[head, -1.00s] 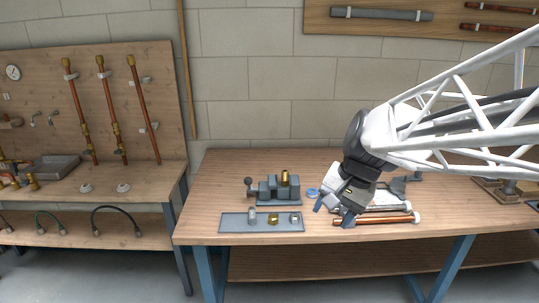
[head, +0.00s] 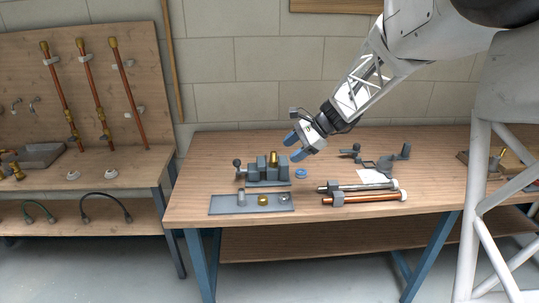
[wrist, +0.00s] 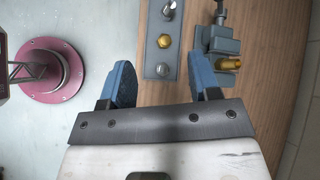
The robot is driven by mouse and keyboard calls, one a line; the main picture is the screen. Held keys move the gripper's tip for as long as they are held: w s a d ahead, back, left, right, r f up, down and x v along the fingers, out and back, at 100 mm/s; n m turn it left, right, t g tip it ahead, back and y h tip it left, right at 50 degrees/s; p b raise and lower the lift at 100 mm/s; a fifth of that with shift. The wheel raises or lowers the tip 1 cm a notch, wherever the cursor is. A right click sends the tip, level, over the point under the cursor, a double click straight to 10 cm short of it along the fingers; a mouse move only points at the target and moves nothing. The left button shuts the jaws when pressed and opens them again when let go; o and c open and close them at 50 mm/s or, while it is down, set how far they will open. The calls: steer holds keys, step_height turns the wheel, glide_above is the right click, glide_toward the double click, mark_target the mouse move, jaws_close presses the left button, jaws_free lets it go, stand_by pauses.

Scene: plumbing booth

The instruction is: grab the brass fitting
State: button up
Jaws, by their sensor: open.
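A small brass fitting (head: 263,200) sits in the middle of a grey tray (head: 224,205) at the table's front edge, between two silvery fittings (head: 241,197) (head: 285,197). It also shows in the wrist view (wrist: 164,41), beyond the fingers and between them. A second brass piece (head: 274,158) is upright in a grey vise (head: 262,170) behind the tray; the wrist view shows it too (wrist: 229,64). My gripper (head: 294,147) is open and empty, above and apart from the things, near the vise's right side in the head picture. Its blue fingers show in the wrist view (wrist: 162,72).
A silvery pipe (head: 345,187) and a copper pipe (head: 365,197) lie to the right, with a white sheet (head: 375,177) and dark tools behind.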

mark_target(274, 152)
steer(key=w+d+f+m+t+y, duration=0.1)
steer(key=w+f+m+y, duration=0.1)
steer(key=w+f, duration=0.3)
steer(key=w+d+f+m+t+y, duration=0.1)
steer(key=w+f+m, duration=0.4)
steer(key=w, duration=0.9)
steer(key=shift+d+y, duration=0.35)
steer(key=shift+y, duration=0.15)
steer(key=shift+x, duration=1.3)
steer(key=shift+f, duration=0.1)
steer(key=shift+x, duration=2.55)
steer(key=shift+s+f, duration=0.2)
jaws_close()
steer(key=shift+r, duration=0.15)
